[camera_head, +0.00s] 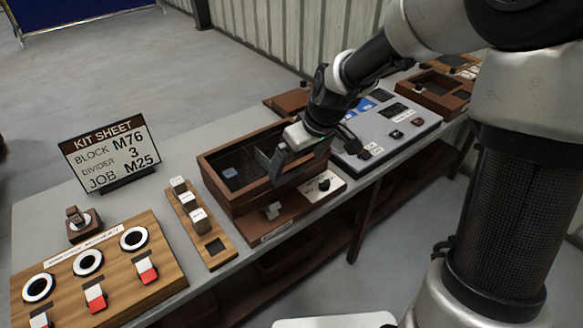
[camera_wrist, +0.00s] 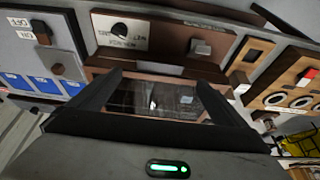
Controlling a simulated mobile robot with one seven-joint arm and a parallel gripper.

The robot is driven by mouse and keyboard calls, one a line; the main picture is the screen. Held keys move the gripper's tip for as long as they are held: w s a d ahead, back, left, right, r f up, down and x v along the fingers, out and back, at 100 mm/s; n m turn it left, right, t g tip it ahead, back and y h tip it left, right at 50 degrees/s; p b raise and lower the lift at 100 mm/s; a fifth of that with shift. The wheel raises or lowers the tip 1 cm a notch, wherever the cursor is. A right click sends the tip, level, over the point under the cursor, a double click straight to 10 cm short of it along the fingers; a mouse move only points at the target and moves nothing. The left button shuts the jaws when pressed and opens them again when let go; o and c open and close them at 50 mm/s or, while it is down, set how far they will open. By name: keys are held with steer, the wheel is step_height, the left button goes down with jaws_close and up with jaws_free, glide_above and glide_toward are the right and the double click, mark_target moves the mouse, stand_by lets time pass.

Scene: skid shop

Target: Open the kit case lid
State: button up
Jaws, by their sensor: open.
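The kit case (camera_head: 232,197) is a dark brown wooden box in the middle of the bench. Its top (camera_head: 228,160) shows a dark inside with a small bluish item, and I cannot tell whether a clear lid covers it. My gripper (camera_head: 285,163) is over the right part of the case, its fingers pointing down and hiding some of it. In the wrist view, my open gripper (camera_wrist: 155,92) has its two dark fingers apart, with the case's glassy dark top (camera_wrist: 150,100) between and beyond them. Contact cannot be told.
A base with a white knob plate (camera_head: 323,186) and a pale block (camera_head: 272,210) fronts the case. A wooden block rack (camera_head: 200,225) and a board with white rings (camera_head: 105,265) stand left. A grey panel (camera_head: 385,130) stands right. The kit sheet sign (camera_head: 110,153) stands behind.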

mark_target(290, 178)
steer(key=b+x, duration=0.1)
steer(key=x, duration=0.5)
steer(key=shift+f, duration=0.3)
